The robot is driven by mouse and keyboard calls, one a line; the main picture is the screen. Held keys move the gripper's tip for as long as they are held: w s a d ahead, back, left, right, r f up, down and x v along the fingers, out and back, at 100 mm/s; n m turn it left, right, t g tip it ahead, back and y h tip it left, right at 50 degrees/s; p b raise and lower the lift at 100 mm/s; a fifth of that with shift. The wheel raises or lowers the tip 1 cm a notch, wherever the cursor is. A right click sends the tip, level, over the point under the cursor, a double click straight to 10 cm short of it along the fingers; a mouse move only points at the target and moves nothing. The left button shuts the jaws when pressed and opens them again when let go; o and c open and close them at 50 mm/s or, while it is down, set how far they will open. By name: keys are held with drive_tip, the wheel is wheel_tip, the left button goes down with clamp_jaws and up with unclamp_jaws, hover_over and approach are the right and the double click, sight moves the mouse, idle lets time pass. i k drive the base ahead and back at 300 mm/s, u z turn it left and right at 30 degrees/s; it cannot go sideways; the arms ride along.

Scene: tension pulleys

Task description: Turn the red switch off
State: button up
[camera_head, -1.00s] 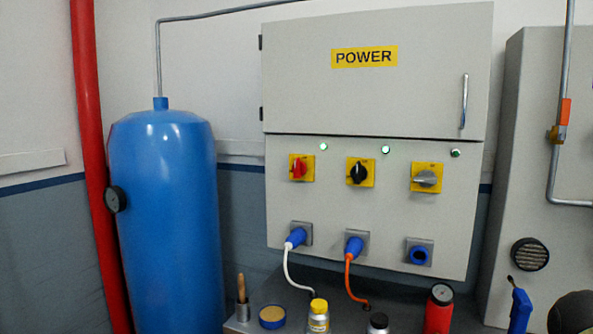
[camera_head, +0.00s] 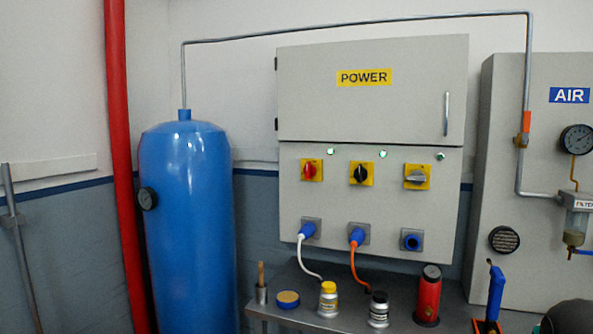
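The red switch (camera_head: 310,170) is a red rotary knob on a square yellow plate. It is the leftmost of three switches on the grey POWER cabinet (camera_head: 372,90). Its exact turn angle is too small to tell. A small indicator lamp (camera_head: 331,152) at its upper right looks lit. Below the switch a blue plug (camera_head: 307,230) with a white cable sits in a socket. My gripper is not in view, and nothing touches the switch.
A black switch (camera_head: 360,173) and a grey switch (camera_head: 416,176) sit to the right. A bench (camera_head: 262,311) below holds a yellow-capped bottle (camera_head: 328,300), a dark-capped bottle (camera_head: 378,309) and a red canister (camera_head: 428,295). A blue tank (camera_head: 187,225) stands left. Space before the switches looks clear.

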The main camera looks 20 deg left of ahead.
sight(309, 170)
drive_tip(key=z, duration=0.05)
drive_tip(key=k, duration=0.55)
drive_tip(key=u, duration=0.7)
drive_tip(key=i, duration=1.35)
drive_tip(key=z, duration=0.45)
